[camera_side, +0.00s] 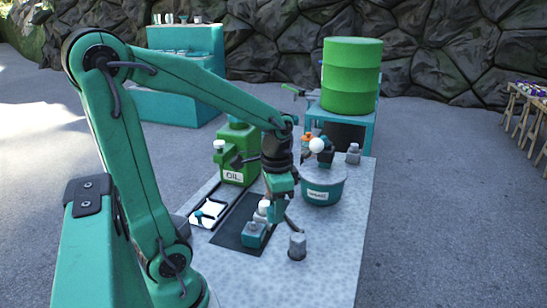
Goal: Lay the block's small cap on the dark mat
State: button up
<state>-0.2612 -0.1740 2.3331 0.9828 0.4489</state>
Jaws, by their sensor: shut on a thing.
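A teal block (253,236) with grey upper parts stands on the dark mat (228,240). The small cap (264,205), whitish, shows at the top of the block, right at my jaws. My gripper (272,211) points down over the block and is shut on the cap. The fingers partly hide the cap, and I cannot tell whether it still touches the block.
A grey cylinder (297,246) stands close to the right of the mat. A white tray (208,214) lies left of it. A green oil can (239,150) and a teal tub (322,190) stand behind. The front right of the table (335,250) is clear.

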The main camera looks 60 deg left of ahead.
jog(key=w+a+f, duration=0.1)
jog(key=a+f, duration=0.3)
jog(key=a, duration=0.9)
jog(key=shift+w+m, duration=0.35)
jog(key=shift+m, duration=0.05)
jog(key=shift+f, duration=0.15)
send_over(237, 216)
notch_tip(237, 216, down, 7)
jog(key=shift+a+r, duration=0.1)
jog(key=shift+a, duration=0.05)
jog(key=shift+f, duration=2.05)
jog(key=shift+f, duration=0.15)
jog(key=o, duration=0.9)
jog(key=shift+o, duration=0.2)
